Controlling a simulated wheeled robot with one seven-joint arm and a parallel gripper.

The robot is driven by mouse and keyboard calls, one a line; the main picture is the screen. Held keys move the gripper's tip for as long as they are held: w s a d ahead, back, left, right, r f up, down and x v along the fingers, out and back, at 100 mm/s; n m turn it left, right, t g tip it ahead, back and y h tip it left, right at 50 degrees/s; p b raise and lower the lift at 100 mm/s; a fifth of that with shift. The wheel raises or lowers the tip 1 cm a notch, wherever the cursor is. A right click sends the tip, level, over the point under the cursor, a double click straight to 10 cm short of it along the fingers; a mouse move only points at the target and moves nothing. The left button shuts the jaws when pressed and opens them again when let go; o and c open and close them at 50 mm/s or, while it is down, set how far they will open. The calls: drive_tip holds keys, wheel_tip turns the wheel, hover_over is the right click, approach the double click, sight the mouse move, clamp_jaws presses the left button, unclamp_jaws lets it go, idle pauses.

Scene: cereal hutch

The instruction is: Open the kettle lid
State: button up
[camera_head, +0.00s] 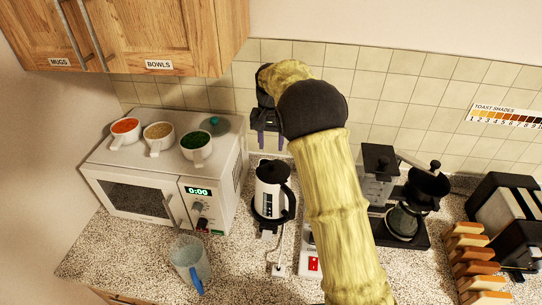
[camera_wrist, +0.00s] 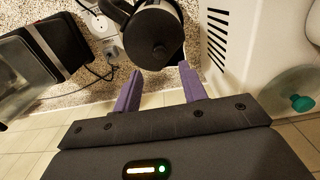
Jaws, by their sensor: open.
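The kettle (camera_head: 272,191) is white with a black lid, handle and base, and stands upright on the counter to the right of the microwave. In the wrist view the kettle (camera_wrist: 154,38) is seen from above, its round dark lid (camera_wrist: 158,48) facing the camera and looking shut. My gripper (camera_head: 268,140) hangs above and behind the kettle. In the wrist view its two purple fingers (camera_wrist: 160,80) are spread apart with nothing between them, pointing toward the lid's near edge. The gap between fingertips and lid is hard to judge.
A coffee maker (camera_head: 379,172) and toaster (camera_head: 503,209) stand right. A tiled wall is behind.

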sight(271, 163)
wheel_tip(271, 163, down, 7)
drive_tip(key=shift+r+p, duration=0.1)
drive_tip(key=shift+p, duration=0.7)
drive_tip(key=shift+d, duration=0.1)
drive_tip(key=shift+s, duration=0.1)
drive_tip(key=shift+c, duration=0.2)
clamp_jaws()
